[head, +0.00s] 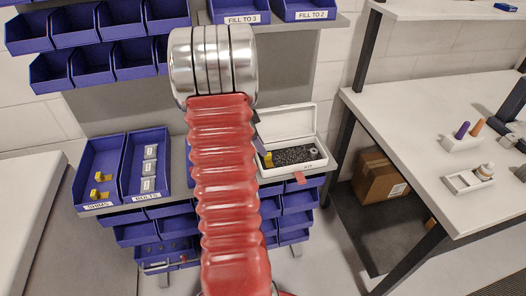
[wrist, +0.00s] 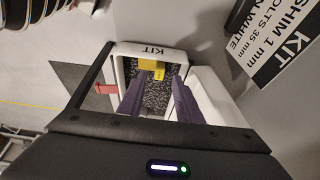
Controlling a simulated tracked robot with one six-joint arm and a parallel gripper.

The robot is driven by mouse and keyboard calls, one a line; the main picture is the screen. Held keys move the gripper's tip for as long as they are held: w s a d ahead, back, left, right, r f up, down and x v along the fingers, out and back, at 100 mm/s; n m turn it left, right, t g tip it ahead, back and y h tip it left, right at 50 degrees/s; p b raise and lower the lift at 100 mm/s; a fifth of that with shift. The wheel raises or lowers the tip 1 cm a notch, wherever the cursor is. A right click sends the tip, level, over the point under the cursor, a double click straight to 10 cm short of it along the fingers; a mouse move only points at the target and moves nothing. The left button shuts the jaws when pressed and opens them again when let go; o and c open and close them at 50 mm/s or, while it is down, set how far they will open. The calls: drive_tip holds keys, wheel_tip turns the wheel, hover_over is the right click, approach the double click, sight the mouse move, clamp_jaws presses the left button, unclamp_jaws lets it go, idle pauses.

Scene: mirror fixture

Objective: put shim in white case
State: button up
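The white case (head: 294,166) stands open on the bench, its lid raised at the back and dark speckled foam inside. A yellow shim (head: 268,160) is inside it, at the left end of the foam. In the wrist view the shim (wrist: 152,67) lies at the end of the case marked KIT, by my fingertips. My gripper (wrist: 160,77) reaches down into the case, its two dark purple fingers apart with foam visible between them. The fingers appear clear of the shim's raised part. In the head view my red arm hides most of the gripper.
The blue SHIMS bin (head: 101,205) at left holds two more yellow shims. The BOLTS bin (head: 146,198) beside it holds grey packets. A red tag (head: 300,177) hangs at the case's front. A white table (head: 440,120) with small holders stands at right, a cardboard box (head: 378,177) below it.

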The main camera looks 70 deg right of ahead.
drive_tip(key=v, duration=0.7)
drive_tip(key=shift+r, duration=0.35)
drive_tip(key=shift+w+a, duration=0.1)
drive_tip(key=shift+a, duration=0.05)
drive_tip(key=w+a+r+n+t, duration=0.2)
drive_tip(key=w+a+r+n, duration=0.25)
drive_tip(key=a, duration=0.45)
drive_tip(key=w+a+r+n+t+h, duration=0.1)
drive_tip(key=w+a+r+n, duration=0.2)
drive_tip(key=w+a+n, duration=0.4)
drive_tip(key=w+a+r+n+t, duration=0.25)
drive_tip(key=w+a, duration=0.25)
drive_tip(key=a, duration=0.5)
drive_tip(key=s+a+r+n+t+y, duration=0.1)
drive_tip(key=s+a+n+t, duration=0.1)
drive_tip(key=a+n, duration=0.6)
drive_tip(key=s+a+r+n+t+y, duration=0.1)
drive_tip(key=a+n, duration=0.7)
drive_tip(key=a, duration=1.1)
drive_tip(key=shift+s+a+t+y, duration=0.25)
drive_tip(key=shift+s+t+y, duration=0.3)
drive_tip(key=shift+s, duration=0.65)
